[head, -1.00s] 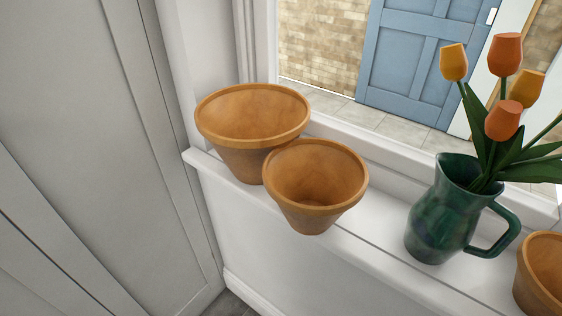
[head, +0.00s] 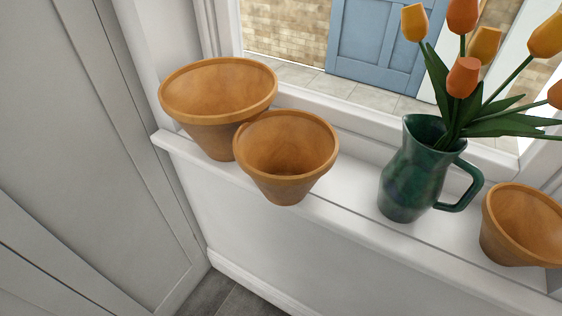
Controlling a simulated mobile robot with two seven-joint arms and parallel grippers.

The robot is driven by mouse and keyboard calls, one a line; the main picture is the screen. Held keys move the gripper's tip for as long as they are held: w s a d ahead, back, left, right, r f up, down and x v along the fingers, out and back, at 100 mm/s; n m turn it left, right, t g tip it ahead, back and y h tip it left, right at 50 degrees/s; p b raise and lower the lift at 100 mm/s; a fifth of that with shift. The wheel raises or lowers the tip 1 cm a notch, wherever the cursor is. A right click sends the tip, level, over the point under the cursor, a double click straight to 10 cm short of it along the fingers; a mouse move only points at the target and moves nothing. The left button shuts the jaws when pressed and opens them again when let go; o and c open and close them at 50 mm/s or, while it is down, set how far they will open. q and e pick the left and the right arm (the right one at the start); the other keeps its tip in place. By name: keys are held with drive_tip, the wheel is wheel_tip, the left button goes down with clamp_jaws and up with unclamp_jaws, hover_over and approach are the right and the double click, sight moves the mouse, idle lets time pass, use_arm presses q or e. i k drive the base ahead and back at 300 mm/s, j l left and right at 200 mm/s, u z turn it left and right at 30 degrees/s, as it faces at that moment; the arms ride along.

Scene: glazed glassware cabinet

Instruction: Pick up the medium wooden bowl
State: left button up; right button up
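Three flared orange-brown bowls, shaped like plant pots, stand on a white window ledge in the head view. The largest-looking bowl (head: 212,134) is at the left, by the corner of the window frame. A smaller-looking bowl (head: 287,184) stands in front and to its right, overlapping it in the picture, near the ledge's front edge. A third bowl (head: 520,225) is at the right edge of the view and partly cut off. I cannot tell for sure which is the medium one. All are upright and look empty. Neither of my grippers is in view.
A green jug (head: 411,180) with orange and yellow tulips (head: 463,78) stands on the ledge (head: 352,215) between the middle and right bowls. The window is behind. A grey-white panelled surface (head: 70,150) rises at the left. Grey floor shows below.

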sight(286, 152)
drive_tip(key=k+j+z, duration=0.2)
drive_tip(key=z, duration=0.3)
drive_tip(key=k+z, duration=0.3)
drive_tip(key=z, duration=0.15)
drive_tip(key=k+z, duration=0.3)
drive_tip(key=z, duration=0.2)
